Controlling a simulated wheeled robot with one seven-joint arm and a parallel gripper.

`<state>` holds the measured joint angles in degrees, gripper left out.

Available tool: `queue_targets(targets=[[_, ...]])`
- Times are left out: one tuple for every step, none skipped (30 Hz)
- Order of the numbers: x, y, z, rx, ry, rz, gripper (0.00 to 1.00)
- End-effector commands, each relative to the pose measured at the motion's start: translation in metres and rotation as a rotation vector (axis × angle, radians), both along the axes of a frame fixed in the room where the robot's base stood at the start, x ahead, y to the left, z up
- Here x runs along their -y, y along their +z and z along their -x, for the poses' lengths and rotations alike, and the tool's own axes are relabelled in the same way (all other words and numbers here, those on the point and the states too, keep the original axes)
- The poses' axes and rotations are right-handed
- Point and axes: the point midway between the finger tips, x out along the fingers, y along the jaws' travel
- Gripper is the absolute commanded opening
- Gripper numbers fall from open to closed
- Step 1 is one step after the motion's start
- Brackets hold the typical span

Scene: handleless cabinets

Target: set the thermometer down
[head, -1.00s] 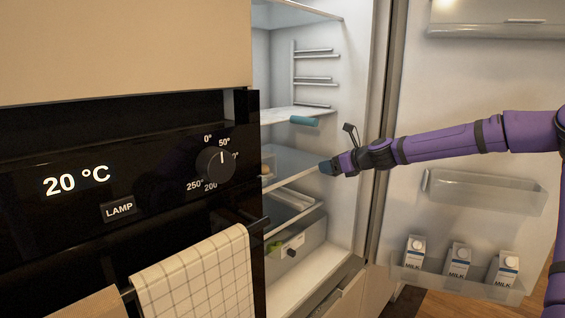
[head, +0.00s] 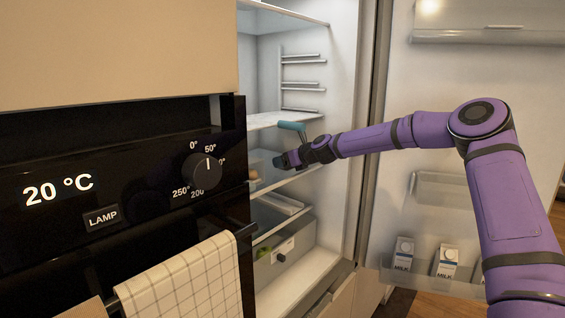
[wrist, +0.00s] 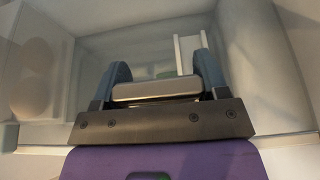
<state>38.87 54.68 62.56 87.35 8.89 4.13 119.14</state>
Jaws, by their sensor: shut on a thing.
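My gripper (head: 280,161) reaches into the open fridge, just above the glass middle shelf (head: 282,177) and below the upper shelf. In the wrist view my two blue-grey fingers (wrist: 162,76) are shut on a flat silver-grey bar, which I take to be the thermometer (wrist: 157,90). It lies crosswise between the fingers. Its face and markings do not show. In the head view the gripper hides it. I cannot tell whether it touches the shelf.
Eggs (wrist: 35,62) sit at left in the wrist view. A drawer (head: 285,247) is below. The fridge door with milk cartons (head: 446,261) stands open at right.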

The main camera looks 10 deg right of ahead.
Motion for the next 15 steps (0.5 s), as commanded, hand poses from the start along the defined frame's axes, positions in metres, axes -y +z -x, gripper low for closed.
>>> queue_targets(targets=[[-0.0051,0.0003,-0.0058,0.001,0.0,0.0,0.4],[-0.007,0.0001,-0.0085,0.001,0.001,0.001,0.4],[-0.0084,-0.001,-0.0107,0.001,0.0,0.001,0.4],[-0.0066,-0.0037,-0.0098,-0.001,-0.001,0.0,0.4],[-0.0065,-0.0052,-0.0094,-0.001,0.0,0.0,0.4],[-0.0065,-0.0062,-0.0092,-0.001,0.0,0.0,0.4],[-0.0065,-0.0065,-0.0092,-0.001,0.0,0.001,0.4],[-0.0065,-0.0065,-0.0092,0.0,0.0,0.0,0.4],[-0.0066,-0.0065,-0.0091,0.0,0.0,0.0,0.4],[-0.0068,-0.0063,-0.0091,0.0,0.0,0.0,0.4],[-0.0067,-0.0063,-0.009,0.0,0.0,0.0,0.4],[-0.0067,-0.0062,-0.0091,0.0,0.0,0.0,0.4],[-0.0066,-0.0062,-0.009,0.0,-0.001,0.0,0.4],[-0.0066,-0.0062,-0.009,0.0,-0.001,0.0,0.4],[-0.0065,-0.0067,-0.009,0.0,-0.001,0.0,0.4]])
